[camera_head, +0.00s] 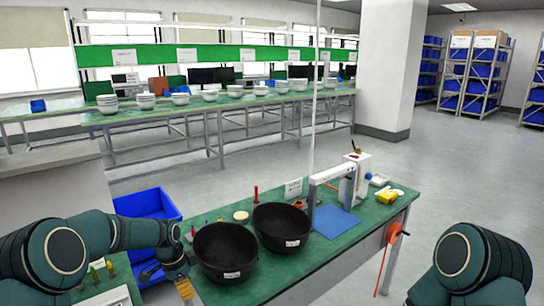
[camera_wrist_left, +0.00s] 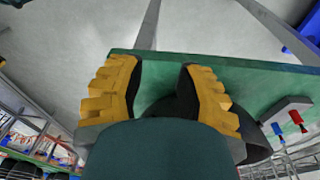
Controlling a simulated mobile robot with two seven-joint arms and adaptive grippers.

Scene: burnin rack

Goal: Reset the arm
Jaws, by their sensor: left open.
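My left gripper (camera_head: 184,285) is in the lower left of the head view, just left of the nearer black bowl (camera_head: 225,250). In the left wrist view its two yellow ridged fingers (camera_wrist_left: 160,90) stand apart with nothing between them. Behind them the wrist view shows the green table edge and a dark round shape, partly hidden by the fingers. My right arm (camera_head: 475,265) shows at the lower right of the head view, but its gripper is out of frame.
A green workbench (camera_head: 340,255) holds two black bowls, a blue mat (camera_head: 336,221), a white frame-like device (camera_head: 335,180) and small tools. Blue bins (camera_head: 147,205) stand left of it. A long bench with white bowls (camera_head: 210,95) is behind. The floor at right is clear.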

